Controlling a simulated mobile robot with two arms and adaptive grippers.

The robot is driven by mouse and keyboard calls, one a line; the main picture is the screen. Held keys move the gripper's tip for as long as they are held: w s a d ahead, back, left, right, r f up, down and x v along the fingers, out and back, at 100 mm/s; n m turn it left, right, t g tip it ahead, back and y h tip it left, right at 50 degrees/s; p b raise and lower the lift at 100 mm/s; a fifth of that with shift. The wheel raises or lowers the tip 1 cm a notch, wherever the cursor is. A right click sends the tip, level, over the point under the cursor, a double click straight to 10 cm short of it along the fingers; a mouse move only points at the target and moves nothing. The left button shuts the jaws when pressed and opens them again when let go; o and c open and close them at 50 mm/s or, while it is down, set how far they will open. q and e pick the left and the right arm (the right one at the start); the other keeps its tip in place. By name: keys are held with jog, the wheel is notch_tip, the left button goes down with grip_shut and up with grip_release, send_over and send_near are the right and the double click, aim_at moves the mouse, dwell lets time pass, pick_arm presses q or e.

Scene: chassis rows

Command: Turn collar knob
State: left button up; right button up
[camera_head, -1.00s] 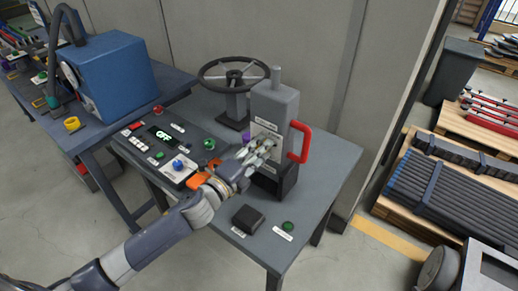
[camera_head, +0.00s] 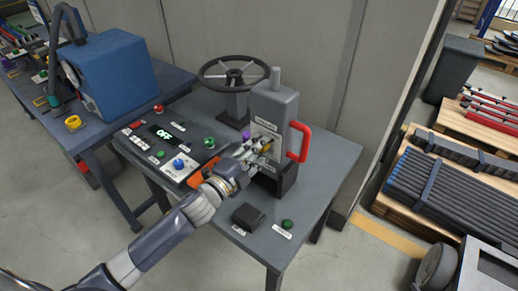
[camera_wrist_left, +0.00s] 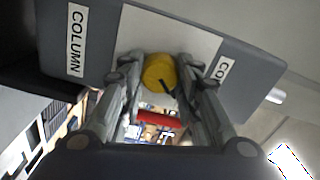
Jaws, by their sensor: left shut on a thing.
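A yellow round knob (camera_head: 267,147) with a black pointer line sits on the front of the grey column unit (camera_head: 277,103). It also shows in the left wrist view (camera_wrist_left: 159,72), between a "COLUMN" label and a partly hidden label starting "CO". My left gripper (camera_head: 260,146) is at the knob, with a finger on each side of it. In the left wrist view the gripper (camera_wrist_left: 160,78) is shut on the knob. The fingers hide part of the panel face in the head view. My right gripper is not in view.
The column unit has a red handle (camera_head: 300,142) at its right. A handwheel (camera_head: 234,75) stands behind. A control panel (camera_head: 165,150) reading OFF lies left of the gripper. A black block (camera_head: 248,217) and green button (camera_head: 287,224) are on the table's front.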

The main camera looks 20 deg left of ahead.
pick_arm(q)
jog(key=o, duration=1.1)
jog(key=shift+c, duration=0.2)
jog(key=v, duration=1.2)
jog(key=shift+a, duration=0.1)
